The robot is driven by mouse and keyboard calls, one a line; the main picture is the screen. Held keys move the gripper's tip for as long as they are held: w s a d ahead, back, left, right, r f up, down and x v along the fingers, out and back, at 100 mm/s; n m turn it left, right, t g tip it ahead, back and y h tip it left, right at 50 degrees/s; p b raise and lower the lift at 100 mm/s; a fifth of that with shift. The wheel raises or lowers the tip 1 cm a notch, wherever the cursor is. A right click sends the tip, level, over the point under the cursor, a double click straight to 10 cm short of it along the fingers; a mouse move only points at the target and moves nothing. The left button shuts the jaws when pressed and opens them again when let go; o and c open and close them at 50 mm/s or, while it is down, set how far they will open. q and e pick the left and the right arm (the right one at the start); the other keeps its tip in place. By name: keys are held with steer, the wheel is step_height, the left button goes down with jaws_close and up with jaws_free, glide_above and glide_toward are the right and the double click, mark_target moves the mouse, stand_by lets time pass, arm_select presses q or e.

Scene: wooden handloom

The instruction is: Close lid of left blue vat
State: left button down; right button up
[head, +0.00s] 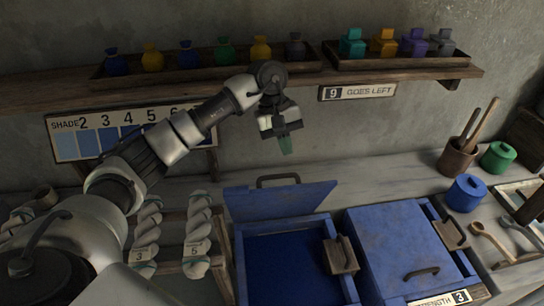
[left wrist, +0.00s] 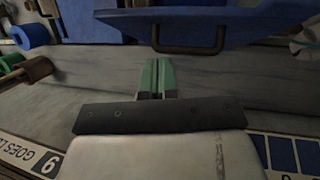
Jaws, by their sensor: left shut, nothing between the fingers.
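The left blue vat (head: 238,262) stands on the bench in the head view with dark blue dye inside. Its lid (head: 300,203) is open, raised at the back edge, with a dark handle (head: 278,178) at the top. In the left wrist view the lid (left wrist: 250,20) and its handle (left wrist: 188,48) show near the top. My left gripper (head: 285,146) is above and behind the lid, apart from it, with its green fingers shut and empty. The fingers also show in the left wrist view (left wrist: 156,80), pointing toward the handle. My right gripper is not in view.
A second blue vat (head: 395,245) with its lid down stands to the right. Wooden clips (head: 340,255) sit on the vat rims. Yarn skeins (head: 197,235) hang at the left. A shelf (head: 400,74) with small bags and jars crosses the wall behind my arm.

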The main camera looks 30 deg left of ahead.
arm_select(q)
steer(key=a+r+y, duration=0.2)
steer(key=a, duration=0.3)
step_height(320, 180, down, 9)
steer(key=s+p, duration=0.1)
steer(key=p, duration=0.3)
steer(key=shift+s+d+f+g, duration=0.15)
steer(key=shift+d+f+g, duration=0.05)
steer(key=shift+g, duration=0.2)
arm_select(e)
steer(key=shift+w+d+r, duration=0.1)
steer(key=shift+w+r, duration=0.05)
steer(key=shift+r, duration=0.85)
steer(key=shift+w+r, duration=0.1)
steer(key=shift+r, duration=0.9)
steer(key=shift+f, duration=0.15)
